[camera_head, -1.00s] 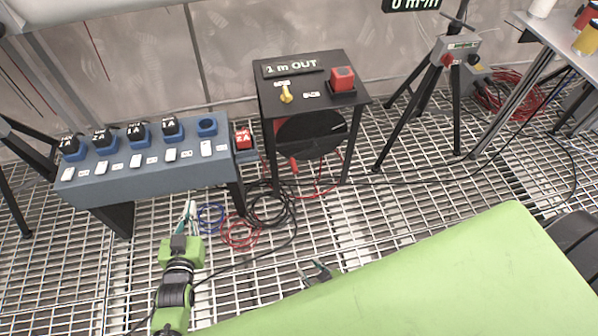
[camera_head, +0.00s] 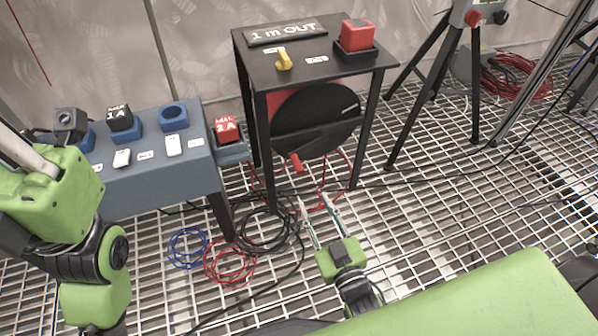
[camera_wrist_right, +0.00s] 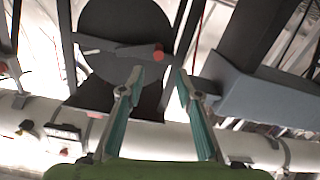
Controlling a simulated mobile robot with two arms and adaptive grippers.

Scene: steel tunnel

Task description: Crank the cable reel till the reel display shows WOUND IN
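The cable reel (camera_head: 320,125) is a black disc under a black stand. Its red crank handle (camera_head: 297,163) points down at the disc's lower left. In the right wrist view the red knob (camera_wrist_right: 157,52) shows ahead of the fingertips, at the end of a grey crank arm. The reel display (camera_head: 285,34) on the stand top reads "1 m OUT". My right gripper (camera_head: 317,205) is open and empty, low in front of the reel, apart from the handle. My left gripper (camera_head: 28,155) is large at the left edge; its fingers are mostly hidden or cut off.
Coiled cables (camera_head: 230,262) lie on the grating. A black tripod (camera_head: 440,80) stands right of the reel.

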